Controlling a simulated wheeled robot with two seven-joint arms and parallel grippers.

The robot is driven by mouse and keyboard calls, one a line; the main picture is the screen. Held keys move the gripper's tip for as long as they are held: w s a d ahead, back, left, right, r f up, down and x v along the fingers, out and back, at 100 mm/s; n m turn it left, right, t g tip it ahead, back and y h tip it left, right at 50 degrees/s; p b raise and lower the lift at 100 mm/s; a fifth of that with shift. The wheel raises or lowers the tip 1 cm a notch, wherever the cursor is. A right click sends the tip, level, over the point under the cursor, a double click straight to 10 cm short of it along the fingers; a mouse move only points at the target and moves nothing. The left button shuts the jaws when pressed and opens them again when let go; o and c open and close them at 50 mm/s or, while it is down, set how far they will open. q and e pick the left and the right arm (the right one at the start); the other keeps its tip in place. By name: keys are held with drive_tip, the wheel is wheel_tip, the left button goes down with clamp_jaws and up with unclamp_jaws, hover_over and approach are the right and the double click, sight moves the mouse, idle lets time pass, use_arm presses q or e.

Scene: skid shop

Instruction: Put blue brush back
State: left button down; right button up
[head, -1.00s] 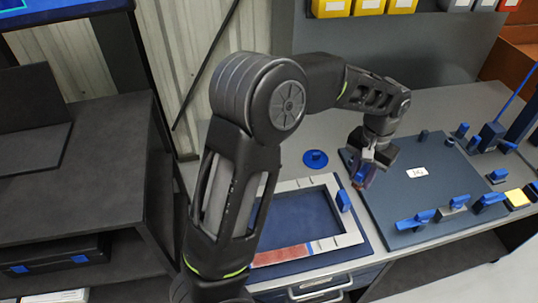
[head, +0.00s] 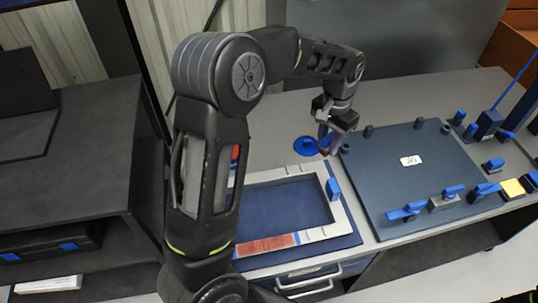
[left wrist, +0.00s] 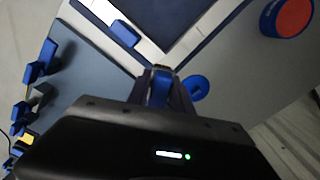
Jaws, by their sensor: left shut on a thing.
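My left gripper (head: 328,142) is shut on a blue piece, which I take to be the blue brush (left wrist: 159,88). In the left wrist view the brush shows between the fingers, with a brownish tip. In the head view the fingers hide most of it. The gripper is above the bench, just right of a round blue holder or disc (head: 305,146) and left of the dark board. The disc also shows in the left wrist view (left wrist: 196,88), right of the fingers. I cannot tell whether the brush touches the bench. My right gripper is not in view.
A light frame (head: 346,216) with a blue inside lies in front of the gripper. The dark board (head: 400,180) with blue clamps (head: 405,212) is on the right. A blue, red-topped round container (left wrist: 288,17) stands farther off. The bench behind the disc is clear.

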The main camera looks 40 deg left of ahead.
use_arm(q)
drive_tip(key=s+a+f+m+b, duration=0.1)
drive_tip(key=a+m, duration=0.2)
drive_tip(key=a, duration=0.6)
drive_tip(key=s+a+f+m+b, duration=0.1)
drive_tip(key=a+m, duration=0.2)
drive_tip(key=a, duration=0.6)
drive_tip(key=shift+a+f, duration=0.2)
drive_tip(key=shift+f, duration=0.2)
drive_tip(key=shift+s, duration=0.1)
drive_tip(key=p, duration=0.1)
hover_over(269, 154)
drive_tip(key=shift+f, duration=3.15)
drive_tip(key=shift+f, duration=0.15)
wheel_tip(269, 154, down, 3)
drive_tip(key=shift+p, duration=0.5)
drive_tip(key=shift+a+f, duration=0.1)
drive_tip(key=shift+f, duration=0.15)
